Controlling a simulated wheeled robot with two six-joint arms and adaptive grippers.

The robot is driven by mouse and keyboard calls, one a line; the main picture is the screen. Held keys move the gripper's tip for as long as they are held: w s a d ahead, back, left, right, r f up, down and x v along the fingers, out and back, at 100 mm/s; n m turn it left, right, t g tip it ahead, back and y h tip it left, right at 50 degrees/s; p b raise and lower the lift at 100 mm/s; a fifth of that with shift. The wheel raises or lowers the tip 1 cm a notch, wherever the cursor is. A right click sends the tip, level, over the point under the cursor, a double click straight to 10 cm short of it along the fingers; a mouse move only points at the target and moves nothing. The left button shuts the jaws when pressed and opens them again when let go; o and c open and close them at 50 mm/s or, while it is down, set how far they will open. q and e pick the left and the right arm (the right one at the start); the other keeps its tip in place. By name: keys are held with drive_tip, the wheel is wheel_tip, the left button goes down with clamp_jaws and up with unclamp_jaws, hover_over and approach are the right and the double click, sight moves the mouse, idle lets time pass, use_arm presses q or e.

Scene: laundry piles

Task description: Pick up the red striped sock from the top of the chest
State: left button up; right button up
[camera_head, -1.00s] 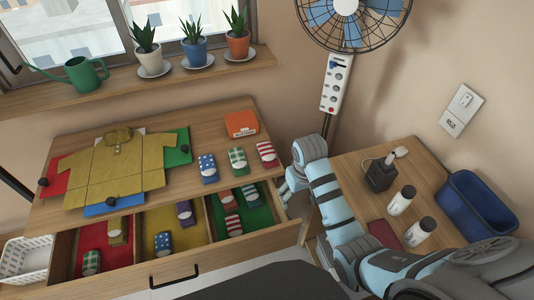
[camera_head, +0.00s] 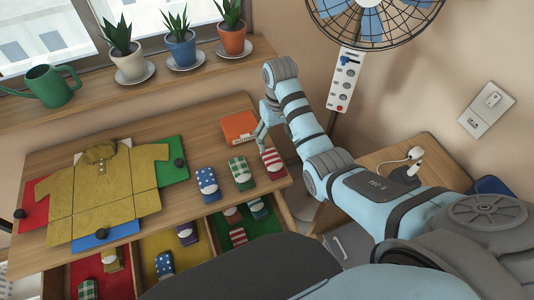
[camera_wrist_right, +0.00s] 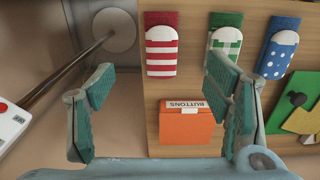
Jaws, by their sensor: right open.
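The red striped sock (camera_head: 272,161), red and white with a white band, lies at the right end of the chest top (camera_head: 215,135). My right gripper (camera_head: 264,138) is just above and behind it in the head view, partly overlapping its far end. In the right wrist view, the sock (camera_wrist_right: 161,60) lies ahead between the open, empty fingers of the right gripper (camera_wrist_right: 162,78). I cannot tell the exact height gap. My left gripper is out of view.
A green checked sock (camera_head: 241,174) and a blue dotted sock (camera_head: 208,184) lie left of the striped one. An orange buttons box (camera_head: 239,127) sits behind. A folded yellow shirt (camera_head: 105,190) covers the left. The open drawer below holds more socks. A fan (camera_head: 375,20) stands behind.

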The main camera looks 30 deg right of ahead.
drive_tip(key=b, duration=0.2)
hover_over(275, 164)
drive_tip(key=s, duration=0.1)
drive_tip(key=f, duration=0.7)
drive_tip(key=shift+s+a+f, duration=0.1)
drive_tip(key=shift+s+f, duration=0.05)
drive_tip(key=shift+s, duration=0.05)
drive_tip(key=f, duration=0.2)
drive_tip(key=w+f+b, duration=0.1)
drive_tip(key=f, duration=0.1)
drive_tip(key=f+b, duration=0.1)
drive_tip(key=shift+w+f, duration=0.35)
drive_tip(key=shift+f, duration=0.05)
drive_tip(key=shift+s+r, duration=0.1)
drive_tip(key=shift+s, duration=0.05)
drive_tip(key=shift+c, duration=0.6)
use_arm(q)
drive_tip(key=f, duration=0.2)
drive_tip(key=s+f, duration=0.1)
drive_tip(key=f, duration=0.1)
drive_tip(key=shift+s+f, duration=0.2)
use_arm(e)
drive_tip(key=c, duration=0.9)
